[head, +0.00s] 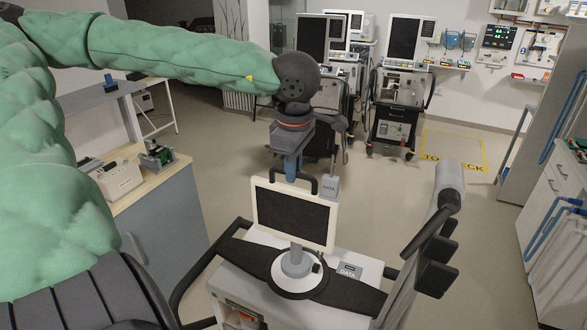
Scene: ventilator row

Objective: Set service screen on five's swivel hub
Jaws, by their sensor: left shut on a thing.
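The service screen (291,216), a dark panel in a cream frame, stands nearly upright above the ventilator cart (236,252) in the head view. My left gripper (291,176) reaches down from above and is shut on the black handle (312,180) at the screen's top edge. The swivel hub (298,268) is a grey post in a round dark-rimmed base on the cart top, directly below the screen. The screen's lower edge overlaps the post's top, so I cannot tell whether they touch or are seated. My right gripper is not in view.
A grey DATA plug (330,187) hangs beside the screen's right upper edge. A DATA socket (349,269) lies right of the hub. A bench (150,185) with small devices stands at left. Other ventilators (398,105) stand behind, with open floor between.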

